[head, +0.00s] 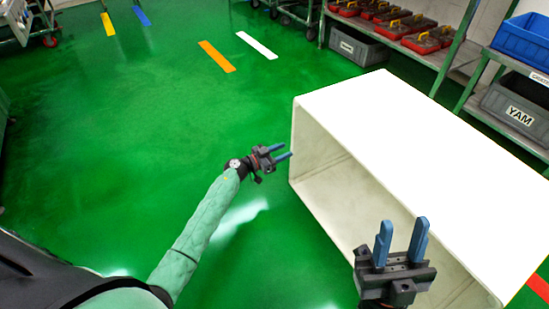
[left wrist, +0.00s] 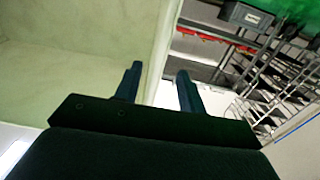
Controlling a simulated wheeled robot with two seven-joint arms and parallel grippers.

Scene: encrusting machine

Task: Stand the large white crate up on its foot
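The large white crate (head: 420,140) lies on its side on the green floor at the right of the head view. Its open mouth faces the lower left, and its pale inside shows. My left gripper (head: 287,152) is open and empty, its blue fingers pointing right at the crate's far left corner. In the left wrist view, a pale crate wall (left wrist: 150,50) runs up between the two spread fingers (left wrist: 157,82); I cannot tell whether they touch it. My right gripper (head: 403,222) is open, fingers pointing up in front of the crate's near edge, hiding part of it.
Shelving at the upper right holds red and yellow boxes (head: 402,25), a blue bin (head: 524,40) and a grey YAM bin (head: 518,112). A grey bin (head: 357,46) sits beneath. Green floor (head: 130,130) to the left is clear, with white and orange markings (head: 217,57).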

